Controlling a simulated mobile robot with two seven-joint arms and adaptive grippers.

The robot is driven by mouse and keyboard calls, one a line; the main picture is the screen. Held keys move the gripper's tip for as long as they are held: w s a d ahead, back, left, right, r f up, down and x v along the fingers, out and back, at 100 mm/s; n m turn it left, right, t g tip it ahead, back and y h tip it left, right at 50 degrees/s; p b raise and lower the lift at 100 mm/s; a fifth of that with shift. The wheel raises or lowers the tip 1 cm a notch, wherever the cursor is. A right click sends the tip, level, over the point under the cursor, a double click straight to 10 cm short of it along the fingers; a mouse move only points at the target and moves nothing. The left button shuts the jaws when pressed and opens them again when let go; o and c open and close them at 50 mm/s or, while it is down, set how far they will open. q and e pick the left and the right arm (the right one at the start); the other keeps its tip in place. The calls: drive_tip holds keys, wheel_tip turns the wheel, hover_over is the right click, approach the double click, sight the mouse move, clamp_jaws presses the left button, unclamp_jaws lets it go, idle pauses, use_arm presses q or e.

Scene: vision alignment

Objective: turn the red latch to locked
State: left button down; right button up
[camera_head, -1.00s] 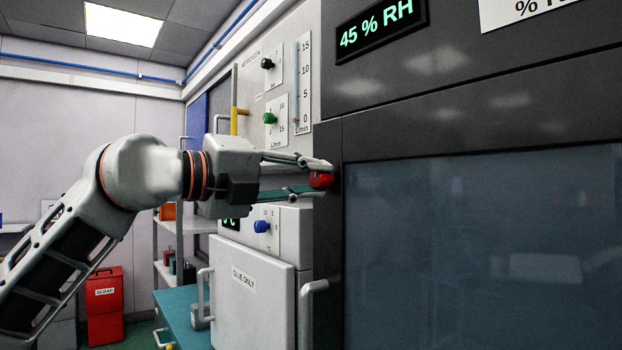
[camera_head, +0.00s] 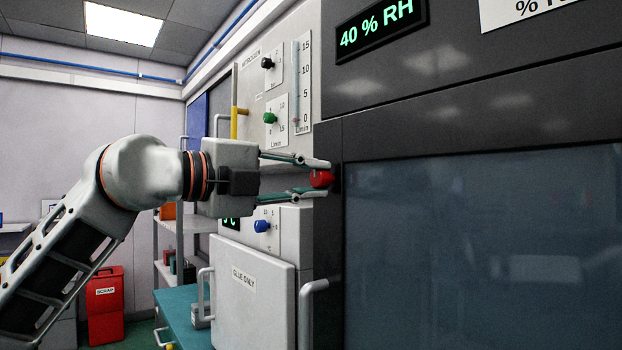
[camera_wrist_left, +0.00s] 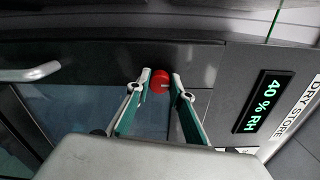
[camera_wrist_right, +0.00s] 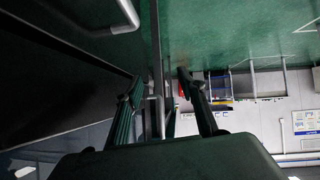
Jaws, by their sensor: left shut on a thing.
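The red latch (camera_head: 321,178) is a round red knob on the dark frame at the left edge of a cabinet's glass door. My left gripper (camera_head: 317,179) reaches it from the left, with one finger above and one below, shut on it.
A display (camera_head: 376,27) above the latch reads 40 % RH. Green (camera_head: 270,118), black (camera_head: 267,63) and blue (camera_head: 262,226) knobs are on the panels to the left. A door handle (camera_head: 306,310) is below the latch. A red scrap bin (camera_head: 105,305) stands at the lower left.

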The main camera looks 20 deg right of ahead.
use_arm(q)
drive_tip(key=c, duration=1.8)
unclamp_jaws()
drive_tip(key=shift+a, duration=0.15)
drive_tip(key=v, duration=1.1)
drive_tip(key=shift+s+a+r, duration=0.1)
drive_tip(key=shift+s+a, duration=0.05)
drive_tip(key=shift+a, duration=0.25)
